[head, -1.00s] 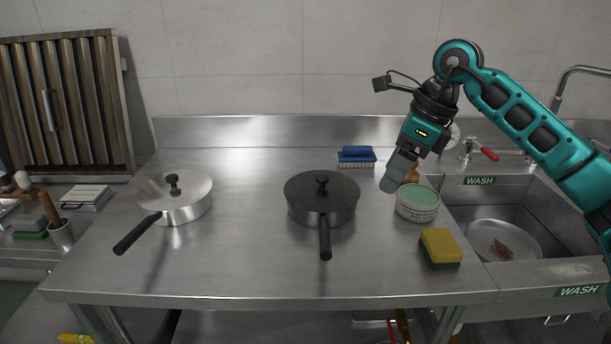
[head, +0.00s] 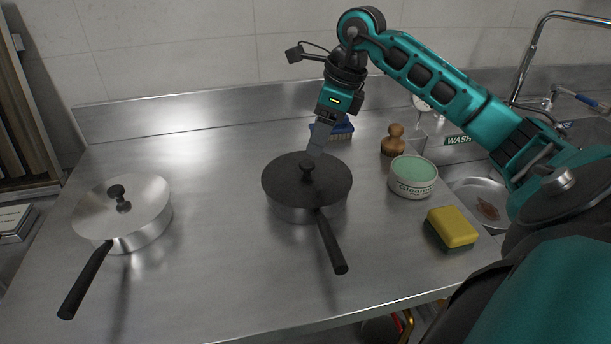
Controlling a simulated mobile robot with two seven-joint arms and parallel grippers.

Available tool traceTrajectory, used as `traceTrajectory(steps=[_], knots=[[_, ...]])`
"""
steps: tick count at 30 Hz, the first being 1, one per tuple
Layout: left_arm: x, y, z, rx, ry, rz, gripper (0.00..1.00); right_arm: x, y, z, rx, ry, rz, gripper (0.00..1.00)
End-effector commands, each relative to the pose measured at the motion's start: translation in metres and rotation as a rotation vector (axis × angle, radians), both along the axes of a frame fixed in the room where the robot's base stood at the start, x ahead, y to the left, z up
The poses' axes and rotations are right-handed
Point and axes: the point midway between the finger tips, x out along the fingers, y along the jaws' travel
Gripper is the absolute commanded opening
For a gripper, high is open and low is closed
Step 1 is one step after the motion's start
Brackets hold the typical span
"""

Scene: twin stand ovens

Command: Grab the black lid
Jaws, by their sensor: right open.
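My right gripper (head: 317,146) is just behind and above the lid's far edge, close to the knob and pointing down. Only one finger shows clearly, seen from the side; I cannot tell whether it touches the lid. The right gripper is open and holds nothing that I see. My left gripper is not in view.
A second pan with a silver lid (head: 100,208) stands at the left. A wooden brush (head: 394,142), a cleaner tub (head: 413,178) and a yellow sponge (head: 452,227) stand right of the black-lidded pan, near the sink.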

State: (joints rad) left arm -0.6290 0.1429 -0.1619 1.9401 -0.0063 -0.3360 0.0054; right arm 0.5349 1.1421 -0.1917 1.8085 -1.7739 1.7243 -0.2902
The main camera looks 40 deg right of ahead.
Motion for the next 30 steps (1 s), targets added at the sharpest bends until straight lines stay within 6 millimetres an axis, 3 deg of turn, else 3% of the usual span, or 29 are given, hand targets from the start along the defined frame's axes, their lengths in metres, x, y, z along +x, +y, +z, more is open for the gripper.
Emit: traceTrajectory(steps=[8,15,25,30], knots=[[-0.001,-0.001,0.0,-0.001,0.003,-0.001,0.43,0.007,0.004,-0.023,0.002,0.002,-0.001,0.62],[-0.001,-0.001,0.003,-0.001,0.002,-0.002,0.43,0.017,0.008,-0.057,0.002,0.001,0.0,0.62],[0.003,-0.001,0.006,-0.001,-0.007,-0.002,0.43,0.019,0.008,-0.064,-0.001,-0.001,-0.002,0.62],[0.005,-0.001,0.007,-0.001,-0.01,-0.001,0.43,0.019,0.008,-0.064,-0.001,-0.001,-0.002,0.47]])
